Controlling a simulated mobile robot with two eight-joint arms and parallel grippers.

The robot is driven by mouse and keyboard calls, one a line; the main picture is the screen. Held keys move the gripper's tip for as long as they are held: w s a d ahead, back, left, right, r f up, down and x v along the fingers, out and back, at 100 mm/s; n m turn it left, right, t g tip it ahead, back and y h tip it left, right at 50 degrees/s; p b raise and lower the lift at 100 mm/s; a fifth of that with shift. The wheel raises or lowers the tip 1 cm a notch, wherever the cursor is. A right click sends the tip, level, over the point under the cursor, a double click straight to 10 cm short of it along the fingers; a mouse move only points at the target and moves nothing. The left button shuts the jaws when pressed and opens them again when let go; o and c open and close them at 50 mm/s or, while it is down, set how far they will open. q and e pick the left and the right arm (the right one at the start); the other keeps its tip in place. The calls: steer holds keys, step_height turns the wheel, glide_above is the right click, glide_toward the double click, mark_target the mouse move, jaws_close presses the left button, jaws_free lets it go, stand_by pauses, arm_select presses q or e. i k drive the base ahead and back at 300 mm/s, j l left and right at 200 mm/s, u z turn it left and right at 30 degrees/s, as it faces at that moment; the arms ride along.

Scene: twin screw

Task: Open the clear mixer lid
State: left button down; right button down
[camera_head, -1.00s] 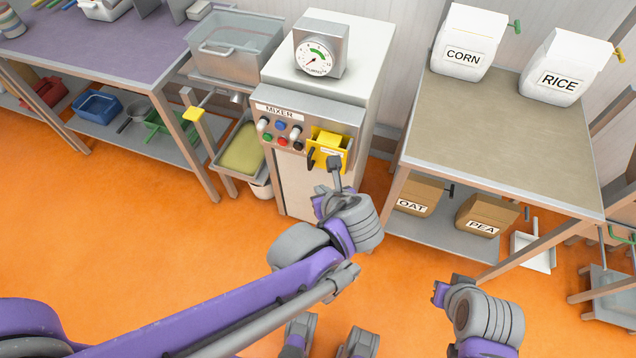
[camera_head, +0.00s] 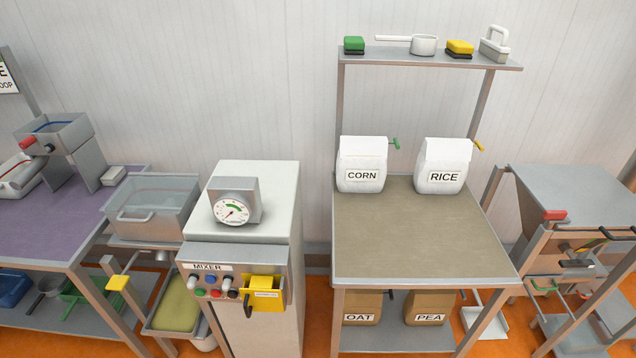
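The mixer bin (camera_head: 118,225) is a grey metal box on the left side of the mixer cabinet (camera_head: 252,180). A clear lid (camera_head: 160,190) covers its top and looks closed, with a pale handle (camera_head: 135,216) at the front edge. The mixer's panel, labelled MIXER (camera_head: 208,267), carries coloured buttons and a yellow box (camera_head: 264,284) with a dark lever (camera_head: 248,302). A round gauge (camera_head: 232,209) sits on top of the cabinet. Neither of my grippers is in view.
A yellow paddle handle (camera_head: 117,283) sticks out below the bin, near a tray of yellowish contents (camera_head: 178,305). A purple-topped table (camera_head: 50,228) stands left. A table (camera_head: 415,240) with CORN (camera_head: 362,165) and RICE (camera_head: 444,167) bags stands right.

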mark_target(119, 219)
steer(key=u, duration=1.35)
steer(key=i+u, duration=0.35)
steer(key=i, duration=0.8)
